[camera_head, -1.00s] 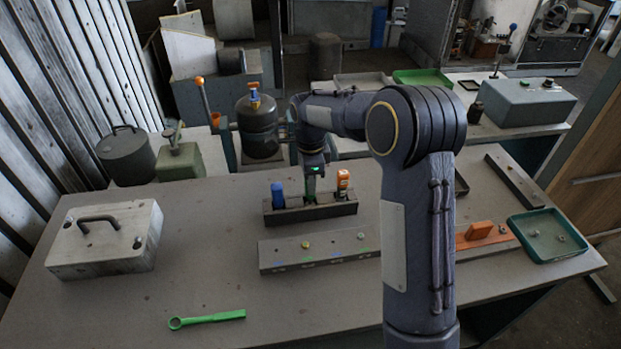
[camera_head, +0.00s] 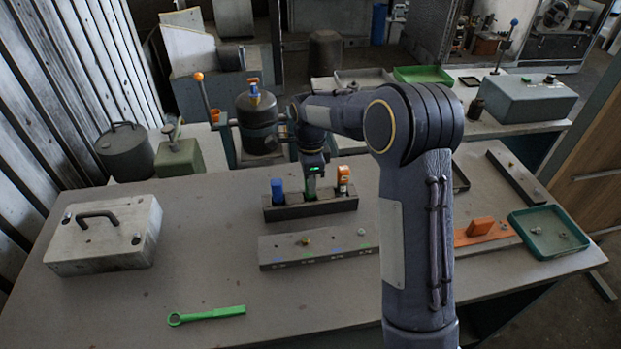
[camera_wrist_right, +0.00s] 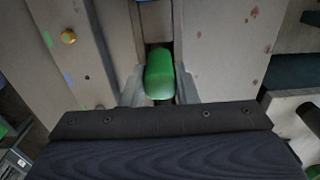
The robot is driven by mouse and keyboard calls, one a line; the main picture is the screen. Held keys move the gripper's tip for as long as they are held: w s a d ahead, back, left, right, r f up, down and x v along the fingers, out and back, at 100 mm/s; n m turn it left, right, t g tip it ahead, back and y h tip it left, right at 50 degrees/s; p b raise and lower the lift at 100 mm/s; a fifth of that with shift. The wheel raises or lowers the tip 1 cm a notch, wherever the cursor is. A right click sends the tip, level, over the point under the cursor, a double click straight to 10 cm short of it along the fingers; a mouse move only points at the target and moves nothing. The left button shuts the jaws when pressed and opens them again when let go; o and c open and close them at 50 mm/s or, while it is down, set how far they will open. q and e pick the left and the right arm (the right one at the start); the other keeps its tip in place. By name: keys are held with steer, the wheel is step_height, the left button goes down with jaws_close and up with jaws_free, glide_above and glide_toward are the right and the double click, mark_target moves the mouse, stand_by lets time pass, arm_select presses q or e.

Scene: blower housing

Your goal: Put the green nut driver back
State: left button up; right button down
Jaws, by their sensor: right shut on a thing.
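The green nut driver (camera_wrist_right: 159,75) is between the fingers of my right gripper (camera_wrist_right: 160,88) in the right wrist view, which is shut on its green handle. In the head view the right gripper (camera_head: 312,180) points down over the middle of the dark holder block (camera_head: 322,208), between a blue-handled driver (camera_head: 277,190) and an orange-handled driver (camera_head: 343,180) standing in it. The nut driver's lower part is hidden, so I cannot tell how deep it sits. My left gripper is not in view.
In front of the holder lies a grey strip (camera_head: 285,252) with small nuts. A green ring wrench (camera_head: 208,315) lies at the front left, and a grey case (camera_head: 105,235) with a handle stands at the left. An orange block (camera_head: 480,227) and a green tray (camera_head: 550,240) are at the right.

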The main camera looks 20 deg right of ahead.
steer(key=shift+r, duration=0.1)
steer(key=c, duration=0.6)
jaws_free()
step_height(320, 180, up, 8)
steer(key=p, duration=0.6)
steer(key=shift+p, duration=0.4)
stand_by(0.4)
